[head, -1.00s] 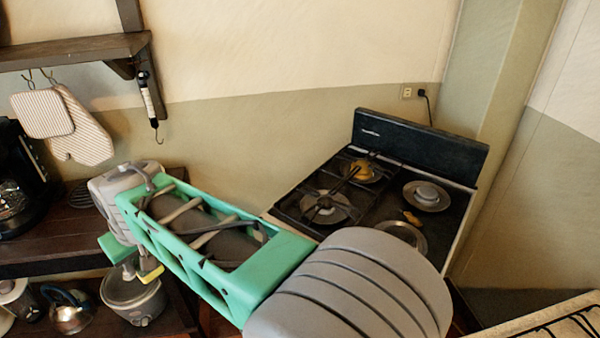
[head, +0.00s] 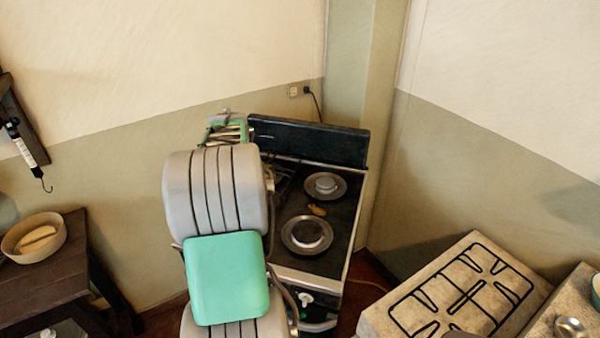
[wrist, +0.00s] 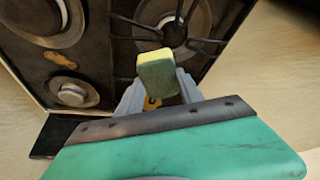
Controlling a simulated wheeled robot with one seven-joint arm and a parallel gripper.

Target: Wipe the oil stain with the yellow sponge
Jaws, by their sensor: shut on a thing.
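The yellow sponge (wrist: 157,73), with a green side, is held between the fingers of my gripper (wrist: 158,84) in the wrist view, above the left part of the stove. Whether it touches the stove top cannot be told. A yellow-brown stain (head: 317,210) lies between the two right burners in the head view; it also shows in the wrist view (wrist: 65,34), apart from the sponge. Another orange-yellow patch (wrist: 152,103) shows between my fingers, partly hidden behind them and the sponge.
The stove (head: 340,235) has a raised dark back panel (head: 308,140) against the wall. Black grates (wrist: 180,28) stand up near the sponge. A wooden table with a bowl (head: 35,238) is at the left. A light counter with a black grate (head: 400,310) is at the right.

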